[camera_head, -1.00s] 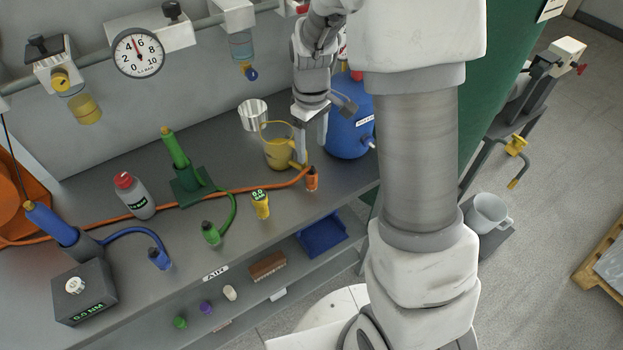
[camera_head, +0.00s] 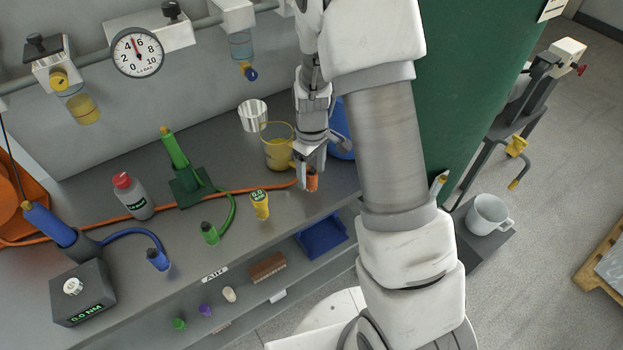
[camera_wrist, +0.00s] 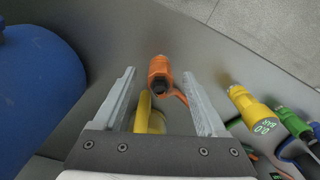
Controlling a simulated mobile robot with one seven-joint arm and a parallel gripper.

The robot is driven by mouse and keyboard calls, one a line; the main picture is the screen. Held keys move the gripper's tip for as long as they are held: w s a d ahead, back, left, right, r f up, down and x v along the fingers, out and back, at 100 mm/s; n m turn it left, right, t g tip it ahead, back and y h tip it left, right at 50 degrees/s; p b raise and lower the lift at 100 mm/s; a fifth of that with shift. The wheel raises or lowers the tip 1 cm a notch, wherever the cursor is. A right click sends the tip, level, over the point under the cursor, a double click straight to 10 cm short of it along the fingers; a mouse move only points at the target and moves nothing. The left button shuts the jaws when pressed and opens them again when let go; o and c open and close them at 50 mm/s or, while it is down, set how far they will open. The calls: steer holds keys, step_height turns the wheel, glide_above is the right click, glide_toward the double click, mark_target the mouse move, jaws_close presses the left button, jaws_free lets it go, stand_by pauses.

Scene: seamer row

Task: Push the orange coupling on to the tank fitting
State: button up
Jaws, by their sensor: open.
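The orange coupling (camera_head: 312,183) stands near the bench's front edge at the end of an orange hose. In the wrist view the coupling (camera_wrist: 160,70) shows its dark end and lies between the tips of my open gripper (camera_wrist: 159,76), with a gap on either side. In the head view my gripper (camera_head: 310,176) is right at the coupling, its fingers partly covering it. The blue tank (camera_head: 340,142) is mostly hidden behind my arm. It also shows at the left of the wrist view (camera_wrist: 40,85). Its fitting is not visible in either view.
A yellow jug (camera_head: 277,148) stands just left of my gripper, with a metal cup (camera_head: 252,115) behind it. The yellow coupling (camera_head: 260,205), green coupling (camera_head: 210,233) and blue coupling (camera_head: 158,259) stand along the front edge. The orange hose (camera_head: 235,191) crosses the bench.

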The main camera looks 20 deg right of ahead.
steer(key=shift+f, duration=0.95)
jaws_close()
